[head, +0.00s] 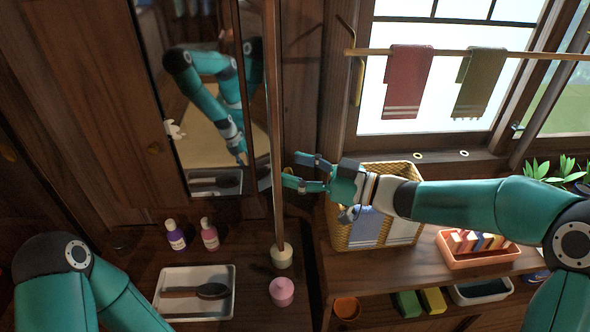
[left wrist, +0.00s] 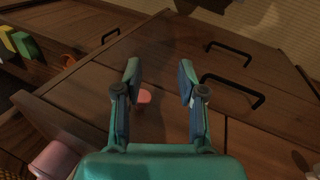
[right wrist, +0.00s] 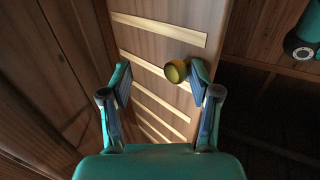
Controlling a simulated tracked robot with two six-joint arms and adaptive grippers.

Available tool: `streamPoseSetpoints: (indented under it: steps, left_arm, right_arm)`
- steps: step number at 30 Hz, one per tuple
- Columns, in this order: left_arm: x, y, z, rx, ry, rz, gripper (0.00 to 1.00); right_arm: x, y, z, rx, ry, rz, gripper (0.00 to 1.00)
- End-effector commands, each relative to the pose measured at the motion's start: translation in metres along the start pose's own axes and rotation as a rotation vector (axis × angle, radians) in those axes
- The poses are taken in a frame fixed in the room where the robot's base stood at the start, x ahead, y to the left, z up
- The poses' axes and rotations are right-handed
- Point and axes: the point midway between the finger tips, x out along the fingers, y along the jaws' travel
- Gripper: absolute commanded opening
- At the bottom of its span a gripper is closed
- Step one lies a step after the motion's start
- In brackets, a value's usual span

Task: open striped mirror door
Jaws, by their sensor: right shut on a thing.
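The striped mirror door stands swung out, nearly edge-on as a tall narrow panel (head: 275,110) in the head view. In the right wrist view its wooden face (right wrist: 232,22) carries several pale stripes and a round brass knob (right wrist: 177,70). My right gripper (head: 290,172) reaches the door from the right, at about mid height. In the right wrist view its fingers (right wrist: 161,82) flank part of the striped face, with the knob beside the right finger; it is shut on the door, but the exact contact is unclear. My left gripper (left wrist: 159,80) is open and empty above dark wooden drawers.
Another mirror (head: 200,100) reflects my arm. Bottles (head: 175,235), a tray with a brush (head: 194,312), a cream jar (head: 282,255) and a pink jar (head: 281,292) stand below the door. A wicker basket (head: 410,170) and an orange tray (head: 497,262) stand near my right arm.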

Motion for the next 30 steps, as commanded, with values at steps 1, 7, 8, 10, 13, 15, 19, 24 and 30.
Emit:
streamPoseSetpoints:
  steps: [1,7,8,10,13,15,19,24,30]
  left_arm:
    - [0.000,0.000,0.000,0.000,0.000,0.000,0.40]
    - [-0.001,0.000,0.000,0.000,0.000,0.000,0.40]
    - [-0.001,0.000,0.000,0.000,0.000,0.000,0.40]
    - [-0.001,0.000,0.000,0.000,0.000,0.000,0.40]
    - [-0.001,0.000,0.000,0.000,0.000,0.000,0.40]
    - [-0.001,0.000,0.000,0.000,0.000,0.000,0.40]
    - [-0.001,0.000,0.000,0.000,0.000,0.000,0.40]
    - [-0.001,0.000,0.000,0.000,0.000,0.000,0.40]
    - [0.000,0.000,0.000,0.000,0.000,0.000,0.40]
  right_arm:
    - [0.000,0.003,-0.004,-0.001,0.007,0.008,0.49]
    - [-0.010,0.003,-0.004,-0.001,0.007,0.009,0.49]
    - [-0.014,0.003,-0.004,-0.001,0.007,0.009,0.49]
    - [-0.024,0.003,-0.003,0.000,0.006,0.009,0.49]
    - [-0.043,0.003,-0.002,0.000,0.004,0.009,0.49]
    - [-0.058,0.002,-0.002,-0.002,0.003,0.009,0.49]
    - [-0.085,0.002,-0.001,-0.002,0.002,0.009,0.49]
    - [-0.111,0.001,0.000,0.000,0.002,0.006,0.49]
    - [-0.122,0.000,0.001,-0.001,0.001,0.002,0.49]
